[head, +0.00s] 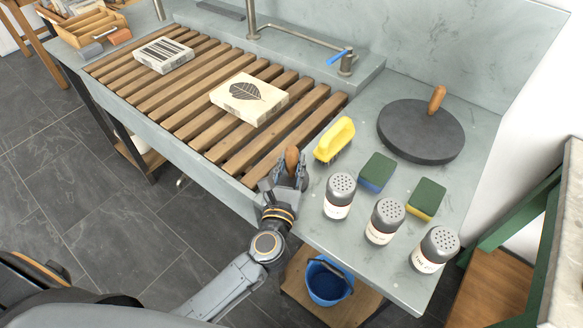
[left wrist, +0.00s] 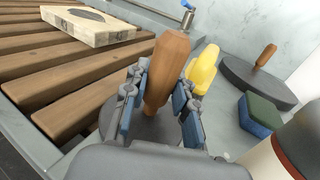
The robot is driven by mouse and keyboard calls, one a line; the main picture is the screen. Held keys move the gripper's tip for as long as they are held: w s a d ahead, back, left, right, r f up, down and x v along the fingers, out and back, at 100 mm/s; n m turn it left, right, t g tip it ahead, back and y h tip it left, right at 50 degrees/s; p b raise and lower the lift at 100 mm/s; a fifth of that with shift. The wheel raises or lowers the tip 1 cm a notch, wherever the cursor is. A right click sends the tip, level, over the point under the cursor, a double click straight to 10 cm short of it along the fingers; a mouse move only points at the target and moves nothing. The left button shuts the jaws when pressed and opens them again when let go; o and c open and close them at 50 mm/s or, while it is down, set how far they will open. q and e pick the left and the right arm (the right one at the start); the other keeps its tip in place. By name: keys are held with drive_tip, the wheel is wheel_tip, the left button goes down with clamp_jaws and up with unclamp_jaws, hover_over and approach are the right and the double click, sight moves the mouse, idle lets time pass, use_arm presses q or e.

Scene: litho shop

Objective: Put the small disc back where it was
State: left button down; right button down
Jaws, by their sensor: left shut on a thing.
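The small disc (left wrist: 155,126) is dark grey with an upright wooden handle (head: 292,157), which also shows in the left wrist view (left wrist: 168,62). My left gripper (head: 288,175) is shut on this handle, with one finger on each side in the left wrist view (left wrist: 164,90). It is at the front edge of the stone counter, by the right end of the slatted rack. The gripper hides most of the disc in the head view. I cannot tell whether the disc touches the counter. My right gripper is not in view.
A large dark disc (head: 420,132) with a wooden handle lies at the back right. Near my gripper are a yellow brush (head: 334,139), two sponges (head: 377,172) and three shakers (head: 339,197). Two printed blocks (head: 248,99) lie on the slatted rack (head: 185,105). A blue bucket (head: 329,283) stands below.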

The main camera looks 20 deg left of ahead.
use_arm(q)
drive_tip(key=shift+r, duration=0.3)
drive_tip(key=shift+f, duration=0.2)
drive_tip(key=c, duration=1.1)
unclamp_jaws()
drive_tip(key=shift+f, duration=0.1)
drive_tip(key=shift+o, duration=0.2)
drive_tip(key=shift+s, duration=0.1)
drive_tip(key=shift+r, duration=0.2)
drive_tip(key=s+b, duration=0.1)
drive_tip(key=s, duration=0.2)
drive_tip(key=s+d+b, duration=0.1)
drive_tip(key=s, duration=0.7)
drive_tip(key=shift+s+d+f+b, duration=0.1)
drive_tip(key=shift+d+f+b, duration=0.1)
drive_tip(key=shift+b, duration=0.2)
drive_tip(key=shift+s+r, duration=0.2)
drive_tip(key=shift+s, duration=0.15)
